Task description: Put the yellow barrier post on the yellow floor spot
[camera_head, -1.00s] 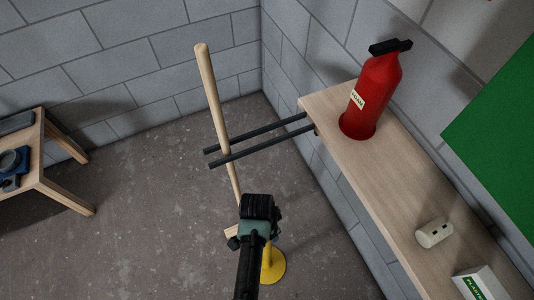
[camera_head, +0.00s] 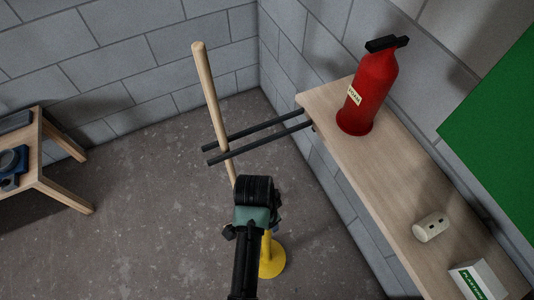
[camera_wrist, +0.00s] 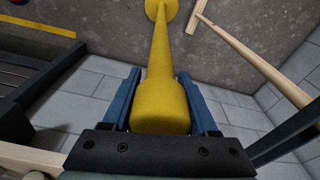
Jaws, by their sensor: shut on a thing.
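The yellow barrier post (camera_wrist: 161,60) runs away from my gripper in the wrist view, its thick end between the two blue fingers. My gripper (camera_wrist: 160,78) is shut on that thick end. In the head view my gripper (camera_head: 257,190) hides the upper part of the post, and the yellow lower stem and round foot (camera_head: 271,264) show below it. I cannot tell whether the foot touches the floor. I make out no separate yellow floor spot. A yellow strip (camera_wrist: 38,26) shows at the upper left of the wrist view.
A wooden pole (camera_head: 209,90) leans by two dark wall rods (camera_head: 255,137), close beyond my gripper. A shelf (camera_head: 372,175) at the right carries a red extinguisher (camera_head: 368,95), a pale cylinder (camera_head: 430,228) and a white box (camera_head: 478,281). A wooden table (camera_head: 62,190) stands left. Middle-left floor is clear.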

